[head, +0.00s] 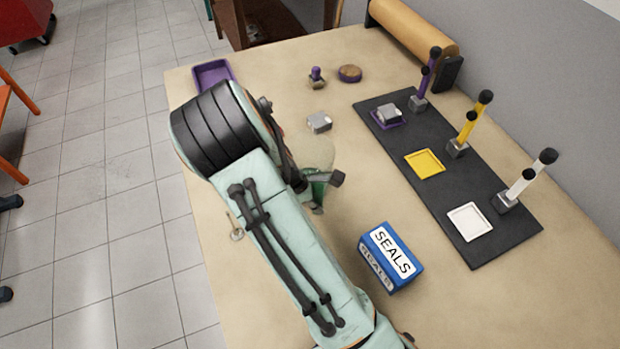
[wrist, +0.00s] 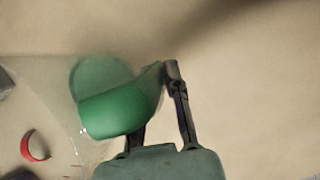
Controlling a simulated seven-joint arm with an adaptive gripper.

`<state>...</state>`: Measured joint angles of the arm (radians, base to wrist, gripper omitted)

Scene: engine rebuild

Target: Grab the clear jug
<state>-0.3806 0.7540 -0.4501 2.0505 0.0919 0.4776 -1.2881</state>
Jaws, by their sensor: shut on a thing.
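The clear jug (head: 318,152) is a see-through body with a green part, partly hidden behind my arm in the head view. In the wrist view its clear body (wrist: 45,75) extends left from the green part, seeming to lie on its side or tilt. My gripper (head: 322,188) is at the jug's green end. In the wrist view my gripper (wrist: 155,88) has one dark finger on the right of the green part and the other mostly hidden behind it. It is shut on the jug. Whether the jug touches the table is unclear.
A blue SEALS box (head: 390,257) stands in front on the right. A small metal block (head: 319,122) lies just behind the jug. A dark mat (head: 465,185) with coloured trays and posts is to the right. A purple tray (head: 212,74) sits at the back left. A red ring (wrist: 35,147) shows at lower left.

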